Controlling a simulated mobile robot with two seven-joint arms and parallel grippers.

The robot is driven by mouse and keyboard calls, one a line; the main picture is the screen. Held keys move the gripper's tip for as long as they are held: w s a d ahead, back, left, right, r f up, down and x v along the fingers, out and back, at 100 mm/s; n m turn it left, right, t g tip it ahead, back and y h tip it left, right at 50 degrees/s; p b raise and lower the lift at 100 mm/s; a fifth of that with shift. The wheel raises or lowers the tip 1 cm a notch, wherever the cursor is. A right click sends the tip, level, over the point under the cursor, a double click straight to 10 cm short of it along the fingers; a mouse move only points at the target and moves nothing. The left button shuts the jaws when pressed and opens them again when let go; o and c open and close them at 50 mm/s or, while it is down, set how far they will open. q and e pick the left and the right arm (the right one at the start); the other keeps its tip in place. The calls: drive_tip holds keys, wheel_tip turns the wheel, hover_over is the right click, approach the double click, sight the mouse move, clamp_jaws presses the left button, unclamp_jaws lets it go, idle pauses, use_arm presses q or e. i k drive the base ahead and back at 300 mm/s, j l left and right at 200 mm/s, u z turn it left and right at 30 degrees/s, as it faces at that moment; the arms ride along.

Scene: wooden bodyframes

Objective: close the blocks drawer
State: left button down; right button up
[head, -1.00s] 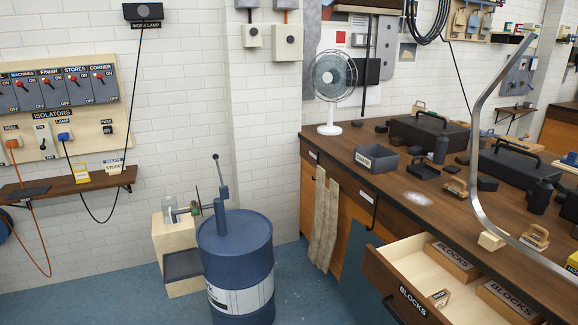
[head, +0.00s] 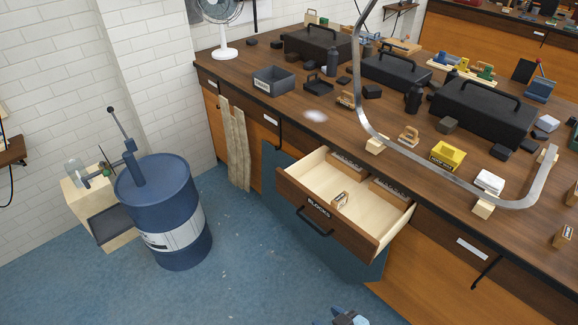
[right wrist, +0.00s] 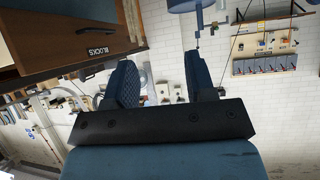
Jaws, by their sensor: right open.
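The blocks drawer (head: 352,236) stands pulled out from the wooden workbench in the head view. Its dark front carries a BLOCKS label and a black bar handle (head: 314,222). A small labelled wooden block (head: 341,199) lies inside, with two wooden boxes (head: 388,191) further back. In the right wrist view the drawer front (right wrist: 75,58) shows upside down at upper left. My right gripper (right wrist: 160,78) is open and empty, with its blue fingers apart, clear of the drawer. A blue part of my own at the head view's bottom edge is mostly cut off. My left gripper is out of view.
A blue drum (head: 172,215) stands on the floor left of the drawer. The floor in front of the drawer looks clear. A curved metal strip (head: 440,175) stands on the benchtop (head: 300,150) above the drawer, among black cases and small blocks.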

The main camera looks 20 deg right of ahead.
sight(374, 211)
drive_tip(key=i+j+z, duration=0.1)
drive_tip(key=z, duration=1.1)
drive_tip(key=i+j+z, duration=0.1)
drive_tip(key=j+z, duration=0.75)
drive_tip(key=j, duration=0.15)
drive_tip(key=j+z, duration=0.2)
drive_tip(key=j, duration=1.35)
